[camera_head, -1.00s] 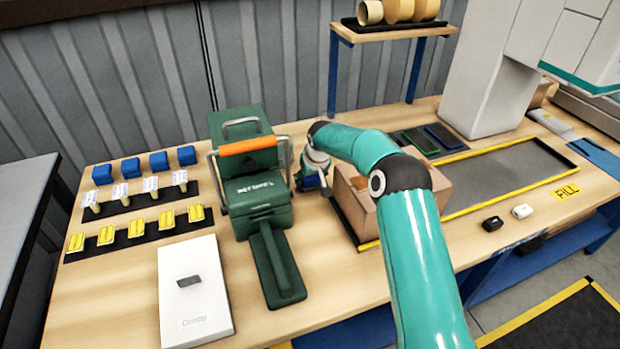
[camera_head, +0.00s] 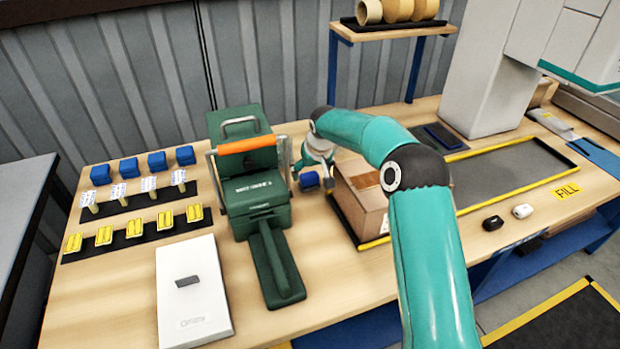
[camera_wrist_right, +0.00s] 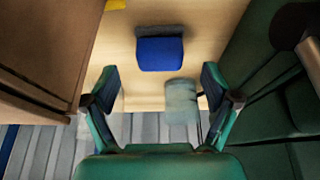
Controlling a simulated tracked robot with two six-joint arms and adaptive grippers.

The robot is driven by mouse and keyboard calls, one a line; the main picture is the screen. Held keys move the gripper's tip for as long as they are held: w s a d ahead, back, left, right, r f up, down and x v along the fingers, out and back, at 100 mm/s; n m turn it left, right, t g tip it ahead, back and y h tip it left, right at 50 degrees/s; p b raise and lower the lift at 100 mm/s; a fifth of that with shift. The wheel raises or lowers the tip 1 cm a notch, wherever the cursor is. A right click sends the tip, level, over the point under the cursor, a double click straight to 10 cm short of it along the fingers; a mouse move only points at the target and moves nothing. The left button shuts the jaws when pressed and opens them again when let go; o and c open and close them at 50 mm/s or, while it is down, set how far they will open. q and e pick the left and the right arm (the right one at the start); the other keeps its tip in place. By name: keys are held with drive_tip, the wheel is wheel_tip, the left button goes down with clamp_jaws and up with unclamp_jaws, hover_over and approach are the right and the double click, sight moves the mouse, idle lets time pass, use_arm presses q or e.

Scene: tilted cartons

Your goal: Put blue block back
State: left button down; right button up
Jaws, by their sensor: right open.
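My right gripper (camera_head: 313,177) is above the block, pointing down. In the right wrist view the gripper (camera_wrist_right: 160,78) is open, its fingers apart and empty, with the block just beyond the fingertips. A pale grey-green piece (camera_wrist_right: 181,100) shows near the right finger; I cannot tell what it is. My left gripper is not in view.
Several blue blocks (camera_head: 130,167) stand in a row at the table's left, behind tagged and yellow pieces on black strips (camera_head: 135,237). A brown carton (camera_head: 362,200) sits close right of the gripper in a yellow-edged tray (camera_head: 520,170). A white box (camera_head: 195,288) lies in front.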

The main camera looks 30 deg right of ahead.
drive_tip(key=v, duration=0.7)
drive_tip(key=shift+s+r, duration=0.1)
drive_tip(key=shift+s, duration=0.05)
